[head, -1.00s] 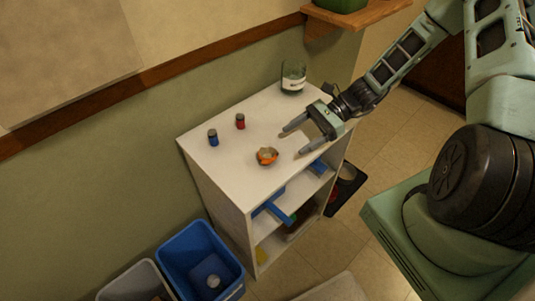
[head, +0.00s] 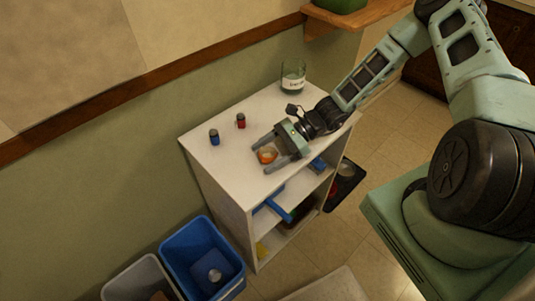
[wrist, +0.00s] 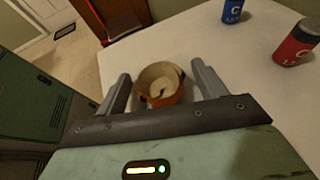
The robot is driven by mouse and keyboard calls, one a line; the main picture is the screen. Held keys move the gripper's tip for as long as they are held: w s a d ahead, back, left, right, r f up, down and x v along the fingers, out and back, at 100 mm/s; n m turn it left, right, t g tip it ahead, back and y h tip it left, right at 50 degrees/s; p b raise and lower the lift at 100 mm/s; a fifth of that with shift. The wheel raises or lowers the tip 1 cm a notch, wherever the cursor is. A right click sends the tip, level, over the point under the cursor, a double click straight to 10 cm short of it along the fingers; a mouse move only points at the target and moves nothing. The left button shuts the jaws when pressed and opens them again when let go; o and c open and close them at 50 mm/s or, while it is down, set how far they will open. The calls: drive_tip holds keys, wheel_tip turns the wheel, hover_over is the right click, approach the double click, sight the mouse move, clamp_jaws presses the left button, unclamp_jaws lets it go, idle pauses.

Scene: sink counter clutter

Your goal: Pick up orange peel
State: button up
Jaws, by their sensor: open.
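The orange peel (head: 267,155) is a small curled orange piece with a pale inside, lying on the white top of the shelf unit (head: 225,170). My gripper (head: 262,156) is open, with one finger on each side of the peel. In the wrist view the peel (wrist: 160,85) sits between the two fingers (wrist: 162,85), with a visible gap to each finger. The gripper is low over the top; whether it touches the surface is not clear.
A blue battery-like can (head: 214,137) and a red one (head: 241,121) stand on the top beyond the gripper. A glass jar (head: 293,76) stands at the back corner. A blue bin (head: 203,262) and a grey bin (head: 138,279) stand on the floor at left.

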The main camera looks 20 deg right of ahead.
drive_tip(key=c, duration=1)
drive_tip(key=shift+r, duration=0.15)
drive_tip(key=shift+c, duration=0.2)
